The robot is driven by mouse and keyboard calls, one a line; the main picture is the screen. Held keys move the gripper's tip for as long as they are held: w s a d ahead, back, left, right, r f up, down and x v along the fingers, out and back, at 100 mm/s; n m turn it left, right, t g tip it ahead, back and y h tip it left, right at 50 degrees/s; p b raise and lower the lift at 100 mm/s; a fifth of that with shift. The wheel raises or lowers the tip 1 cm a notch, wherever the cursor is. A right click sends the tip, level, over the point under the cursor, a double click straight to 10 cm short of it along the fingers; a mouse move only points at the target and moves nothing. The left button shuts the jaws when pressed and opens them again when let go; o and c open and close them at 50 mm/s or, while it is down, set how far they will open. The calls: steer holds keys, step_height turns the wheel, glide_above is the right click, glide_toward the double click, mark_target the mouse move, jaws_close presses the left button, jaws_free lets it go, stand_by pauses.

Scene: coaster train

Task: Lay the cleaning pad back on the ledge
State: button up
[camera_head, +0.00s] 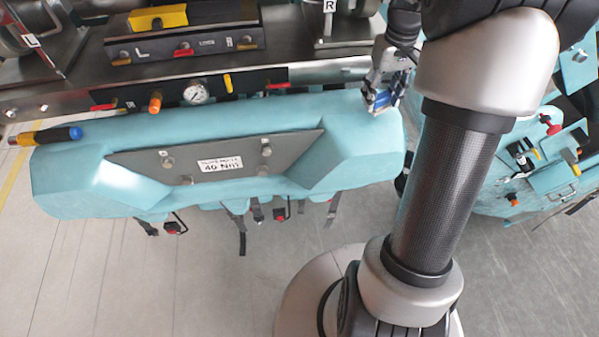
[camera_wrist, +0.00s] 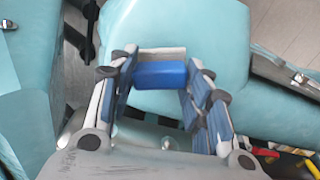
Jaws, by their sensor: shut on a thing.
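My gripper (camera_head: 383,92) hangs over the right end of the teal padded ledge (camera_head: 340,125), at its back edge. In the wrist view its two blue-lined fingers (camera_wrist: 160,66) are shut on a small blue block with a pale grey edge, which I take to be the cleaning pad (camera_wrist: 160,75). The pad lies between the fingertips with the teal surface (camera_wrist: 215,40) behind it. I cannot tell whether the pad touches that surface. In the head view the pad is small and mostly hidden by the fingers.
A blue-and-yellow screwdriver (camera_head: 48,135) lies at the ledge's left end. A dark panel with a pressure gauge (camera_head: 196,93) and knobs runs behind the ledge. A grey plate labelled 40 Nm (camera_head: 220,163) is on its front. More teal seating with tools (camera_head: 545,165) stands right.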

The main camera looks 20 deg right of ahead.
steer(key=shift+w+f+b, duration=0.1)
steer(key=shift+f+b, duration=0.3)
steer(key=shift+f, duration=0.15)
steer(key=o, duration=1.4)
